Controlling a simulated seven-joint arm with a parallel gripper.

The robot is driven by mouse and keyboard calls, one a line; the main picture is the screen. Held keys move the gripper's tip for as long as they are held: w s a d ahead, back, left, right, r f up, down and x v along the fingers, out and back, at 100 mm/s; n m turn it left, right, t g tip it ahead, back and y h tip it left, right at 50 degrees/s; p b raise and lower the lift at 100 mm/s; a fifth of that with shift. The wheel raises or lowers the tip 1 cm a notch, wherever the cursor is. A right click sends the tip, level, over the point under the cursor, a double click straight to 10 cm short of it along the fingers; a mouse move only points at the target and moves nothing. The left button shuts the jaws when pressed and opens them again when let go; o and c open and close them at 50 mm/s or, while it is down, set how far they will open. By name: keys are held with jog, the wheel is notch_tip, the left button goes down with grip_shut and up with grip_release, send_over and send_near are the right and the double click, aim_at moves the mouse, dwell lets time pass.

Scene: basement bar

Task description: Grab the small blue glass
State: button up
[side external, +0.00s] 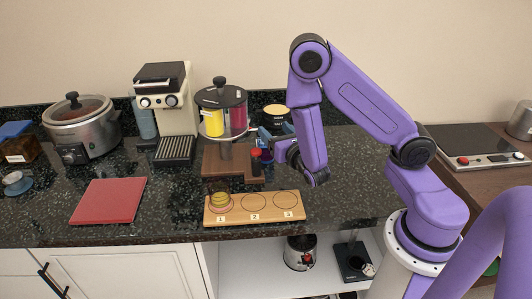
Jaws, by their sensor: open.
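A small dark blue item (267,156), possibly the blue glass, stands beside a red item (256,161) at the right end of a brown wooden stand. It is too small and partly covered to tell for sure. My gripper (271,144) is at the end of the purple arm, pointing left towards the back of the counter, close to these items. It is open, with nothing visibly held. Its fingers are small and hard to separate from what lies behind. I cannot tell whether they touch anything.
A numbered wooden board (253,218) with yellowish rings on spot 1 lies in front. A red mat (108,200), slow cooker (85,127), coffee machine (166,110), drink dispenser (222,110) and black jar (276,117) stand around. The counter right of the board is clear.

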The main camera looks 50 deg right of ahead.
aim_at(266, 150)
jog(key=shift+y, duration=0.3)
jog(key=shift+w+a+f, duration=0.1)
jog(key=shift+f, duration=1.75)
jog(key=shift+a+f, duration=0.1)
jog(key=shift+f, duration=1.7)
jog(key=shift+w+d+f, duration=0.15)
jog(key=shift+w+f, duration=0.05)
jog(key=shift+w, duration=0.05)
jog(key=shift+x, duration=2.25)
jog(key=shift+r, duration=0.1)
jog(key=c, duration=0.9)
jog(key=shift+r, duration=0.2)
